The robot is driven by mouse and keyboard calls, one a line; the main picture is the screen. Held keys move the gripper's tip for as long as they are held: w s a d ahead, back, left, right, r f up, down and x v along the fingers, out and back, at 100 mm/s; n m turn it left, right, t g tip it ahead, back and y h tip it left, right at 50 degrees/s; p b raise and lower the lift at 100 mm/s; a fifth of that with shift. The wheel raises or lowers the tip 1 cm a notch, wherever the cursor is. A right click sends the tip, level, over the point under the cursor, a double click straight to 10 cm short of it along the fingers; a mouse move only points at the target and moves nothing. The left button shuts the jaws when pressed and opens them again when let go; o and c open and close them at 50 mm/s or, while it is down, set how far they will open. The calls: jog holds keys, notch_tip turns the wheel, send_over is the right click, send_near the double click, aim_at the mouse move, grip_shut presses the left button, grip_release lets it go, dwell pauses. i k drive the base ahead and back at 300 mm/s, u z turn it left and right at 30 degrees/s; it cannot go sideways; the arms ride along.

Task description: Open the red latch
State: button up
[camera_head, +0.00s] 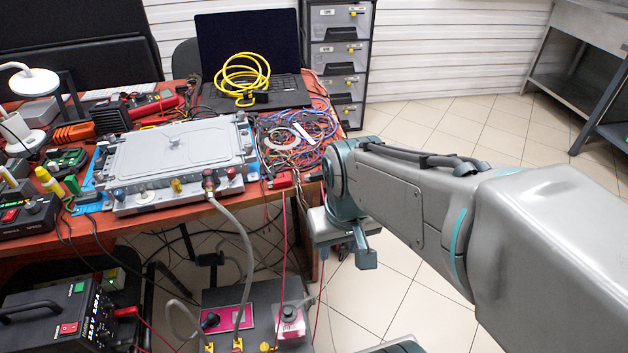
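A silver-grey flat case (170,150) lies on the red-brown table, with several fittings along its front edge. A dark connector with reddish parts (209,182) sits at the front right, and a grey hose (243,245) runs down from it. A small red part (231,173) is just right of that connector; I cannot tell which red piece is the latch or whether it is open or shut. My gripper (348,252) hangs right of the table's front right corner, apart from the case and connector. Its fingers are partly hidden, so its opening is unclear.
A lower dark unit with pink panels (262,318) stands on the floor in front, with hoses and red wires. Coloured cables (295,138), a laptop (250,60) and a yellow coiled cable crowd the table. The tiled floor to the right (440,130) is clear.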

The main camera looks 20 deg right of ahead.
aim_at(230, 174)
jog(key=k, duration=1)
jog(key=z, duration=1.3)
jog(key=i, duration=0.95)
jog(key=u, duration=2.3)
jog(key=i, duration=0.5)
jog(key=z, duration=0.05)
